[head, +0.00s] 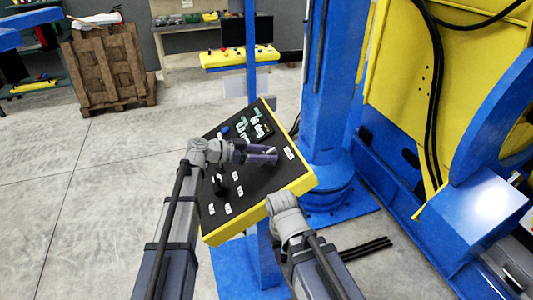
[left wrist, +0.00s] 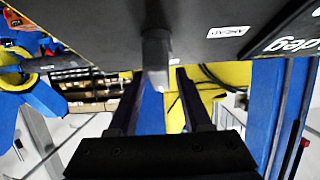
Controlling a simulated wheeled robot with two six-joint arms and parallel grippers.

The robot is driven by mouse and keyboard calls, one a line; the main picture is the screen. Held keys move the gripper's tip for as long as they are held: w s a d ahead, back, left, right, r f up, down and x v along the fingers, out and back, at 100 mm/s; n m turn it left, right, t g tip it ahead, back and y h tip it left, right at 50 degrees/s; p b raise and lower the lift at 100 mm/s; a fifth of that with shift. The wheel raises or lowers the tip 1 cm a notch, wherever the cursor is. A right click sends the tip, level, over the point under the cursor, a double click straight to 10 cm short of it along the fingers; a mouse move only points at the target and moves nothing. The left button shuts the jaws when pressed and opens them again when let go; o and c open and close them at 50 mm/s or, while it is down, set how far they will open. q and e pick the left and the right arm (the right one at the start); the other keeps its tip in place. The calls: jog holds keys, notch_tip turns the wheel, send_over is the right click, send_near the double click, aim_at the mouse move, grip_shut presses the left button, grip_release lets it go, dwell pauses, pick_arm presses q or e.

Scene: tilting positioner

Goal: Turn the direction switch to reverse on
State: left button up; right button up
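The control panel (head: 208,213) is a tilted black plate with a yellow edge and white labels. My left gripper (head: 272,155) is over its right part, fingers pointing right. In the left wrist view its two dark fingers (left wrist: 158,76) are apart, with a grey switch lever (left wrist: 155,50) between their tips and a gap showing on both sides. A white label (left wrist: 228,31) sits beside the lever, too small to read surely. In the head view the gripper mostly hides this switch. My right arm's wrist shows below the panel, but its fingers are not visible.
A black knob (head: 219,185) and a blue button (head: 225,130) are on the panel near the left arm. A blue column (head: 325,90) stands close behind the panel. Large yellow and blue machinery (head: 415,80) fills the right. Open floor (head: 60,220) lies to the left.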

pick_arm(q)
jog(key=shift+o, duration=0.4)
jog(key=shift+s+a+r, duration=0.15)
jog(key=shift+a+r, duration=0.15)
jog(key=shift+a, duration=0.15)
jog(key=p+v, duration=0.2)
jog(key=v, duration=0.4)
jog(key=shift+s+a, duration=0.2)
jog(key=shift+a, duration=0.15)
